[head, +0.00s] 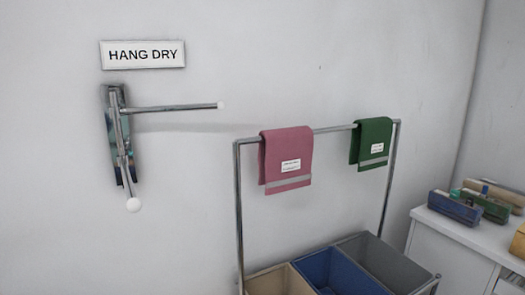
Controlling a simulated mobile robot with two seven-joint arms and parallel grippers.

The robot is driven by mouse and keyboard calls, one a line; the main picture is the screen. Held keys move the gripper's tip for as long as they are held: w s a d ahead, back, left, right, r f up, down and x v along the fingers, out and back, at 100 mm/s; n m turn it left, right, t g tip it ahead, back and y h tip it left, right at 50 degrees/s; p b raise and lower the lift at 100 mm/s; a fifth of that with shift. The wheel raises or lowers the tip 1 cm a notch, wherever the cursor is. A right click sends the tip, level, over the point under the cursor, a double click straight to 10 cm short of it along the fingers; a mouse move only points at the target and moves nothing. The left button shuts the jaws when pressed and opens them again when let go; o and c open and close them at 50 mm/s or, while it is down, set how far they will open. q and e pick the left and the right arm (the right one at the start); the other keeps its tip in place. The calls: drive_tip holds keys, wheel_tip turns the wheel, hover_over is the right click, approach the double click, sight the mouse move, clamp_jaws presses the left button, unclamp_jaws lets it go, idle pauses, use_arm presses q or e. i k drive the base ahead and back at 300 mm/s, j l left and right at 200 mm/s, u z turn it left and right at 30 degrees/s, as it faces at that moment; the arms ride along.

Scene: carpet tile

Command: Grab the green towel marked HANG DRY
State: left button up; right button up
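A green towel (371,143) with a grey stripe and a small white label hangs folded over the right end of a metal rail (333,128). The label's print is too small to read. A pink towel (286,160), also with a white label and grey stripe, hangs over the same rail to the left. A white sign reading HANG DRY (143,54) is on the wall above a metal wall rack (121,135). One rack arm points right and another points down and forward, both bare with white end knobs. Neither of my grippers is in view.
Below the rail stand a tan bin (279,280), a blue bin (334,270) and a grey bin (386,262). A white cabinet (452,246) at the right holds blue, green and other items. The wall space between rack and rail is clear.

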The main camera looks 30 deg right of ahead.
sight(370, 147)
drive_tip(key=z, duration=1.55)
drive_tip(key=k+j+u, duration=0.15)
drive_tip(key=k, duration=0.5)
drive_tip(key=u, duration=1.45)
drive_tip(key=l+u, duration=0.15)
drive_tip(key=u, duration=0.2)
drive_tip(key=l+u, duration=0.15)
drive_tip(key=u, duration=0.15)
drive_tip(key=l+u, duration=0.1)
drive_tip(key=u, duration=0.25)
drive_tip(key=k+l, duration=0.1)
drive_tip(key=l, duration=0.25)
drive_tip(key=k+l, duration=0.15)
drive_tip(key=l, duration=0.2)
drive_tip(key=k+l, duration=0.1)
drive_tip(key=l, duration=0.25)
drive_tip(key=k+l, duration=0.1)
drive_tip(key=l, duration=0.3)
drive_tip(key=k+l, duration=0.15)
drive_tip(key=l, duration=0.2)
